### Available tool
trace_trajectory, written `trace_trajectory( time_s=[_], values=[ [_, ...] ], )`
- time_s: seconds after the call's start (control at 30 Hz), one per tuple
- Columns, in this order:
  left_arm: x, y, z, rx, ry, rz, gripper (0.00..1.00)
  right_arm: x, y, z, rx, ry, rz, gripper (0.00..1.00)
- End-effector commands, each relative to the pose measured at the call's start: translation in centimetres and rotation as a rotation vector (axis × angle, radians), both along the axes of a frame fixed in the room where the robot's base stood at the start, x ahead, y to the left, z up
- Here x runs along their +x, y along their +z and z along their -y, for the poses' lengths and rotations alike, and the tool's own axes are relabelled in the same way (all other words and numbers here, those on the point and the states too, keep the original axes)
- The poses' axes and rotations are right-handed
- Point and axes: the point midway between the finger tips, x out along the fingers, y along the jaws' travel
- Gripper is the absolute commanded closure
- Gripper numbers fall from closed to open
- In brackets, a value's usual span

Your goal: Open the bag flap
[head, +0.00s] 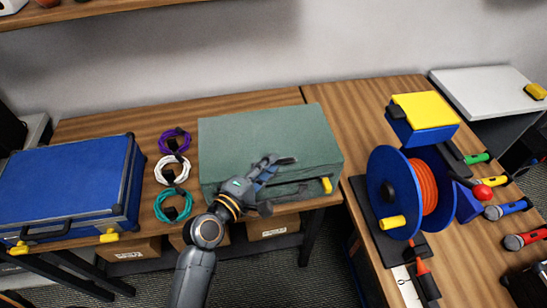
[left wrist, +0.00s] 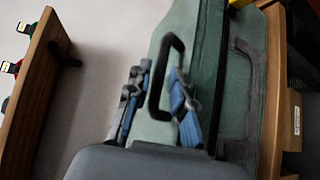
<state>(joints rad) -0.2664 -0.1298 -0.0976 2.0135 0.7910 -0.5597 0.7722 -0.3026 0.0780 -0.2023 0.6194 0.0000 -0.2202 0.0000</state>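The green bag (head: 270,132) lies on the wooden table with its top flap closed. A yellow latch (head: 326,185) sits at its right front corner. My left gripper (head: 270,175) is over the bag's front edge. In the left wrist view the bag (left wrist: 202,40) fills the middle and its black handle (left wrist: 154,95) stands out between the two blue-padded fingers of my left gripper (left wrist: 160,75). The fingers are apart, with a gap around the handle. Whether either finger touches it is unclear. My right gripper is not in view.
A blue case (head: 65,185) and purple, white and teal cable coils (head: 172,170) lie left of the bag. A shelf (head: 75,12) hangs above.

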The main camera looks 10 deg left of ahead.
Motion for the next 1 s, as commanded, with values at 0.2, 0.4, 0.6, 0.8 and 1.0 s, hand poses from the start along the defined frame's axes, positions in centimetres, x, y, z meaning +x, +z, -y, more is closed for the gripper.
trace_trajectory(
  time_s=[0.2, 0.4, 0.6, 0.8, 1.0],
  values=[
    [1.7, -0.3, 0.9, 0.0, 0.0, 0.0, 0.78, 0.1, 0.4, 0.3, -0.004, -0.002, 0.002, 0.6],
    [2.0, -0.4, 1.0, 0.001, 0.0, 0.0, 0.78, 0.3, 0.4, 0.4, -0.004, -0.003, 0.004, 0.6],
    [1.9, -0.4, 1.0, 0.0, 0.0, 0.0, 0.92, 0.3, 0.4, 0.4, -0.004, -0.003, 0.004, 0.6],
    [1.9, -0.4, 1.0, 0.001, 0.001, -0.001, 1.0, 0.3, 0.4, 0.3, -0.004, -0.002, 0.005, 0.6],
    [2.1, -0.3, 1.0, 0.0, 0.001, 0.0, 1.0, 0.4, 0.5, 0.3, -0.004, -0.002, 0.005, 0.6]
  ],
)
